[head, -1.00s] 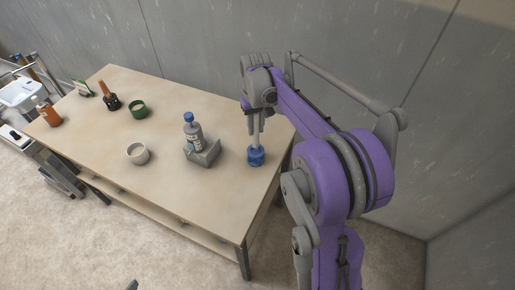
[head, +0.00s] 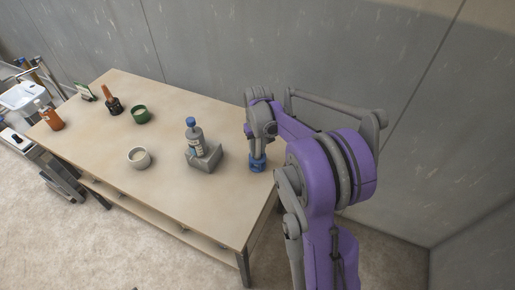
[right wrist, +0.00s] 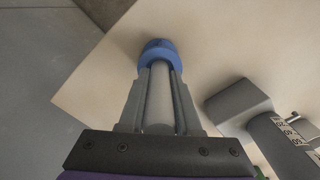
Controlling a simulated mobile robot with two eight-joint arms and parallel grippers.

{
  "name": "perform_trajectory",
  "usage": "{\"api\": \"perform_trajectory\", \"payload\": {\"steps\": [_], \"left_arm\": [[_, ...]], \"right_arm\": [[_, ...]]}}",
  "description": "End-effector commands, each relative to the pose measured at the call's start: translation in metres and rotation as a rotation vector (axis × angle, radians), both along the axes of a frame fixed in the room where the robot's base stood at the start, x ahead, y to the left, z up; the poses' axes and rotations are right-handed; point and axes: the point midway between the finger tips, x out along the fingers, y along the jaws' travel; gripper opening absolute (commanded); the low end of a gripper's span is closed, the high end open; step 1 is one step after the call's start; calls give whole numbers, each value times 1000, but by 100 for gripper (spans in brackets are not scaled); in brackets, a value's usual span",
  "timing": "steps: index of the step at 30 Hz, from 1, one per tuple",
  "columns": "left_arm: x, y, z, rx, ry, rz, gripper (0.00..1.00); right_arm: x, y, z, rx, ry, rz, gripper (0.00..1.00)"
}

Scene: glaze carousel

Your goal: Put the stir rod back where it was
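The stir rod (right wrist: 160,110) is a pale rod lying between the two fingers of my right gripper (right wrist: 161,72), which look closed against its sides. Its far end meets the blue holder (right wrist: 158,50). In the head view the blue holder (head: 258,164) stands near the table's right end, and my right gripper (head: 257,151) is directly above it, fingertips close to its rim. The rod is mostly hidden there by the gripper. How deep the rod sits in the holder cannot be told. My left gripper is not in view.
A wall rises behind.

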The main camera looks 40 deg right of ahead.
Motion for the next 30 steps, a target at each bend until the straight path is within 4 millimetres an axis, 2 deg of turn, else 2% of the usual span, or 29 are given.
{"api": "perform_trajectory", "payload": {"steps": [1, 4, 5, 13, 17, 30], "left_arm": [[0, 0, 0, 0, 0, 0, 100], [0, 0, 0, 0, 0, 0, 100], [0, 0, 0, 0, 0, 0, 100], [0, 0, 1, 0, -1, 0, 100], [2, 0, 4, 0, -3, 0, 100], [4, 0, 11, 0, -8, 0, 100]], "right_arm": [[0, 0, 0, 0, 0, 0, 42], [0, 0, 0, 0, 0, 0, 60], [0, 0, 0, 0, 0, 0, 61], [0, 0, 1, 0, 0, 0, 61], [0, 0, 11, 0, 0, 0, 61], [0, 0, 99, 0, 0, 0, 61]]}}
